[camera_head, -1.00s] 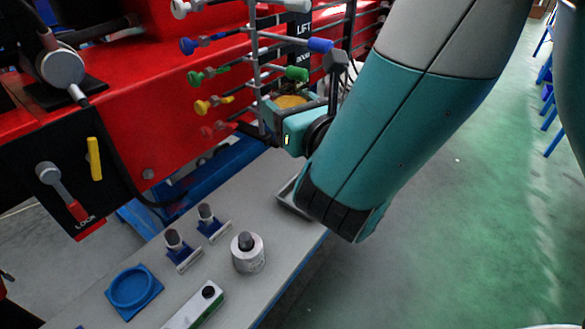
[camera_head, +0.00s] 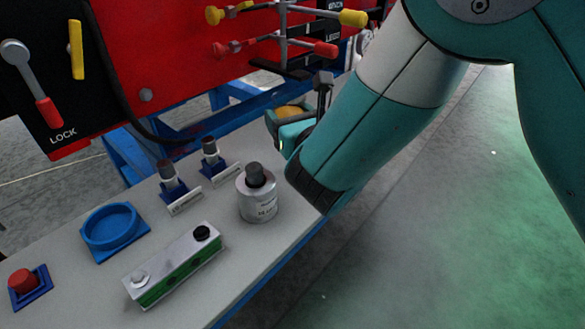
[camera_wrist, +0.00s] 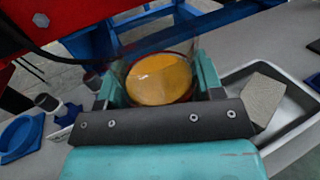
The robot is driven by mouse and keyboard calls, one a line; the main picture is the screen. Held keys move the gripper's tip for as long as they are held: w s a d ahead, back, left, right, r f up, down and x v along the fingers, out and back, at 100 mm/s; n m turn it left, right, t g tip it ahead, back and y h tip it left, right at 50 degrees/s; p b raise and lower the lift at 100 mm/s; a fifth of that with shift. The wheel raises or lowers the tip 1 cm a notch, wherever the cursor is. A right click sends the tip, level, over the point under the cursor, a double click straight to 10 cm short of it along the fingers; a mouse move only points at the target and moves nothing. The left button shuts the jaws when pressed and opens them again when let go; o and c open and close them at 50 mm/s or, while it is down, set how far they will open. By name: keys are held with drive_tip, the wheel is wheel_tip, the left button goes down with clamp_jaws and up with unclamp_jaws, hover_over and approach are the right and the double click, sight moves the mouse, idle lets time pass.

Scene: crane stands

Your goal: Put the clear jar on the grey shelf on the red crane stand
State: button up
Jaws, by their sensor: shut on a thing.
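The clear jar (camera_wrist: 160,78), with yellow-orange showing inside, is held between the teal fingers of my gripper (camera_head: 292,124). The gripper is shut on it, and only the jar's yellow part (camera_head: 288,112) shows in the head view. The grey shelf (camera_head: 85,300) runs along the front of the red crane stand (camera_head: 180,55). My gripper and the jar are at the shelf's far right end, beyond the silver cylinder. I cannot tell how high the jar is above the shelf.
On the shelf are a blue ring holder (camera_head: 110,228), a green-and-silver level (camera_head: 172,268), a silver cylinder (camera_head: 258,195), a red button (camera_head: 24,281) and two dark-topped blue pieces. A metal tray (camera_wrist: 292,95) lies right of the gripper. Coloured levers (camera_head: 340,18) stick out above.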

drive_tip(key=shift+f+b, duration=2.7)
drive_tip(key=shift+f, duration=1.9)
drive_tip(key=o, duration=1)
